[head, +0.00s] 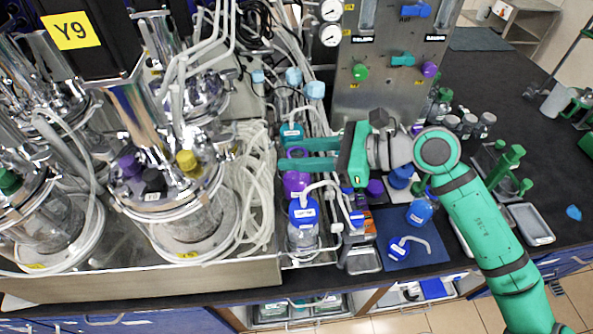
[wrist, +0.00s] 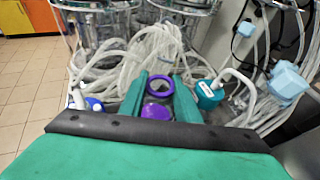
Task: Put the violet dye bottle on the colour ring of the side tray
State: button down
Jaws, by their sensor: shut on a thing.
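My gripper (head: 310,155) reaches in from the right, its two green fingers shut on the violet dye bottle (head: 295,184). The bottle's round violet top shows between the fingertips, with a violet lower part below it. In the wrist view the bottle (wrist: 156,111) sits between the fingers (wrist: 160,98), with a violet ring shape just beyond its lower part. The bottle is over the side tray (head: 318,258), between a teal-capped bottle (head: 291,133) and a blue-capped bottle (head: 303,213). The colour ring is not clearly visible. I cannot tell whether the bottle's base touches the tray.
Coiled pale tubing (head: 252,185) and glass reactors (head: 185,215) stand close on the left. White tubes arch from the blue-capped bottle. A metal gauge panel (head: 390,70) stands behind.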

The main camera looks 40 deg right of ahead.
jog(key=shift+f, duration=2.2)
jog(key=c, duration=1.3)
grip_release()
jog(key=shift+f, duration=0.1)
jog(key=shift+c, duration=0.2)
jog(key=v, duration=1.2)
